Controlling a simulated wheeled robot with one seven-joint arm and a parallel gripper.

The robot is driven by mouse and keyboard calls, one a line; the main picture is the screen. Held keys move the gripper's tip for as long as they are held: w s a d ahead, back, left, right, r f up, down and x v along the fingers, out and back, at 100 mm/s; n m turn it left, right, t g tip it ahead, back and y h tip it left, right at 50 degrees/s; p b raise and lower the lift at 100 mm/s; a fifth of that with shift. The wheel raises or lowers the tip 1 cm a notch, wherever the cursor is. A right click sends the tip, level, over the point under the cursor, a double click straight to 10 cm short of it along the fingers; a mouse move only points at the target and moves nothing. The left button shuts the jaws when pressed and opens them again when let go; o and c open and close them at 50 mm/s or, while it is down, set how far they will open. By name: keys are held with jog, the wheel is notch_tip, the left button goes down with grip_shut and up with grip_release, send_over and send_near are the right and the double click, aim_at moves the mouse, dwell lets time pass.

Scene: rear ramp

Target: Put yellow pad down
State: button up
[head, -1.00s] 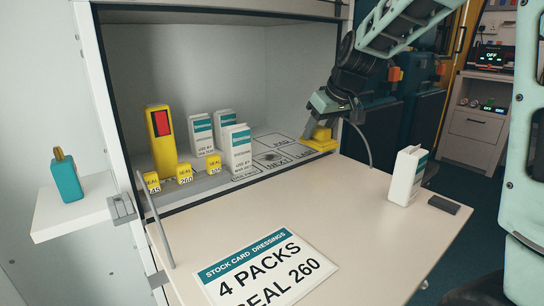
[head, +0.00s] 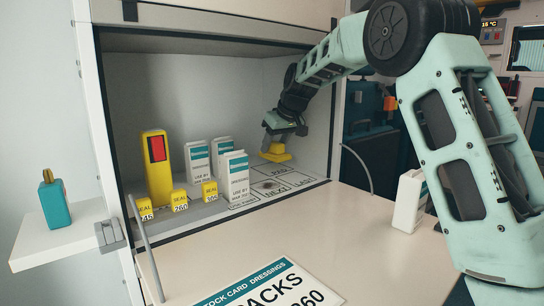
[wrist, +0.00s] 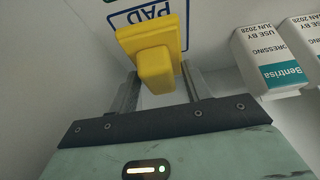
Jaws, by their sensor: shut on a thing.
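The yellow pad (head: 275,153) has a wide flat base and a raised block as a grip; it is at the back right inside the cabinet. My gripper (head: 284,138) is shut on its block from above. In the wrist view, the pad (wrist: 150,48) sits between my two fingers (wrist: 160,85). A blue-outlined marking that reads PAD (wrist: 150,15) shows beside the pad's base, partly covered by it. I cannot tell whether the base touches the cabinet floor.
White dressing packs (head: 236,180) stand left of the pad, with yellow SEAL tags (head: 180,201) and a tall yellow device (head: 158,167). Marked floor squares (head: 270,187) in front are clear. Another pack (head: 409,202) stands on the counter (head: 330,235) beside my arm.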

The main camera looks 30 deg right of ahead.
aim_at(272, 154)
jog(key=shift+w+a, duration=0.1)
jog(key=shift+w, duration=0.35)
jog(key=shift+w+f+b, duration=0.2)
jog(key=shift+f+b, duration=0.8)
jog(key=shift+f, duration=0.7)
jog(key=shift+f, duration=0.2)
jog(key=o, duration=1)
jog(key=shift+o, duration=0.2)
jog(key=shift+s+r, duration=0.15)
jog(key=shift+r, duration=0.35)
jog(key=p+v, duration=0.1)
jog(key=v, duration=0.2)
jog(key=s, duration=0.3)
jog(key=s+d, duration=0.1)
jog(key=s, duration=0.3)
jog(key=s+d+p, duration=0.1)
jog(key=s, duration=0.3)
jog(key=shift+s+d+f, duration=0.15)
jog(key=shift+s+f, duration=0.1)
jog(key=shift+f, duration=0.1)
